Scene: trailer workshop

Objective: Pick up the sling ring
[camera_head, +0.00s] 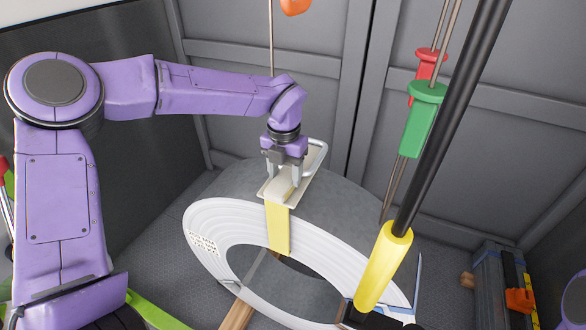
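The sling ring (318,155) is a pale metal oblong loop at the top of a yellow strap (278,228). The strap hangs over the near side of a large white ribbed ring (215,228). My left gripper (284,182) points down over the near part of the sling ring. Its two fingers are apart, with a pale, rounded part of the sling ring between and below them. I cannot tell whether the fingers touch it. My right gripper is not in view.
A black pole with a yellow sleeve (383,265) slants across the right front. Green (423,118) and red (428,62) blocks on rods hang to the right. Grey wall panels (430,185) stand behind. A dark case (490,285) with an orange item is at lower right.

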